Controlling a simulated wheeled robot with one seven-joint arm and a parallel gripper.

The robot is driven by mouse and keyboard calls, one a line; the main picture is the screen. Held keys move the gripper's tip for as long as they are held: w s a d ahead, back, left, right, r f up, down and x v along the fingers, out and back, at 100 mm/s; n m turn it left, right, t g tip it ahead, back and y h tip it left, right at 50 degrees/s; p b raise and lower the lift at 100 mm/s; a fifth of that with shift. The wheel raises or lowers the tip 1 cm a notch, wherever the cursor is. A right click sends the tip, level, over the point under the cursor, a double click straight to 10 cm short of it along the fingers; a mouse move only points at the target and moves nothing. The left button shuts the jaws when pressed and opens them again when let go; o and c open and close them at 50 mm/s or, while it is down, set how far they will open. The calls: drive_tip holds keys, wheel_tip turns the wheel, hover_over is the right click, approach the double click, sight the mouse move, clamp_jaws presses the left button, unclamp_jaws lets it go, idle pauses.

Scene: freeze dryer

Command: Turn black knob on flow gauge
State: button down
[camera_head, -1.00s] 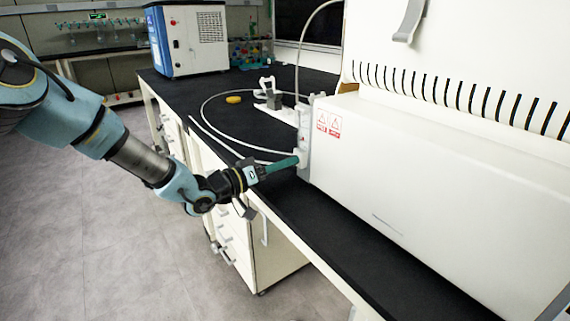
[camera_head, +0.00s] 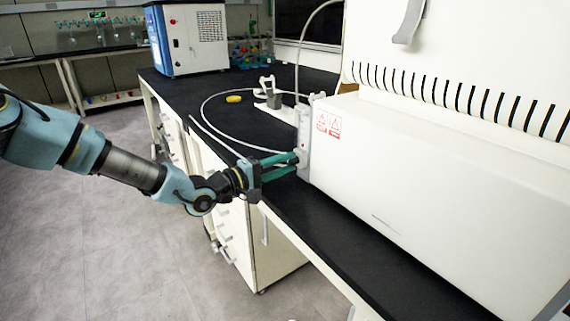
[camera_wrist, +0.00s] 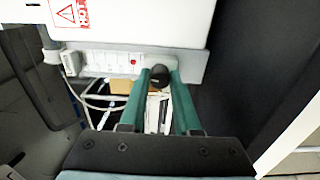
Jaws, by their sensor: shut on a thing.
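The flow gauge (camera_head: 304,135) is a narrow light-grey upright panel on the end of the white machine. In the wrist view, the gauge (camera_wrist: 100,62) carries a red dot and small markings. The black knob (camera_wrist: 159,72) sits near its end, between my green fingertips. My gripper (camera_head: 297,158) reaches the lower part of the gauge from the left. In the wrist view, my gripper (camera_wrist: 159,76) has one finger on each side of the knob, shut on it. In the head view the knob is mostly hidden by the fingertips.
The white machine (camera_head: 430,190) with red warning labels fills the right side. The black bench top (camera_head: 340,255) runs below my gripper. A white hose (camera_head: 215,97) loops over the bench near a yellow item (camera_head: 234,99). A blue-and-white box (camera_head: 190,40) stands behind.

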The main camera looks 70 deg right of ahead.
drive_tip(key=shift+n, duration=1.1)
drive_tip(key=c, duration=0.6)
unclamp_jaws()
drive_tip(key=b+v, duration=0.2)
drive_tip(key=v, duration=0.8)
drive_tip(key=shift+w+a, duration=0.2)
drive_tip(key=shift+a, duration=0.15)
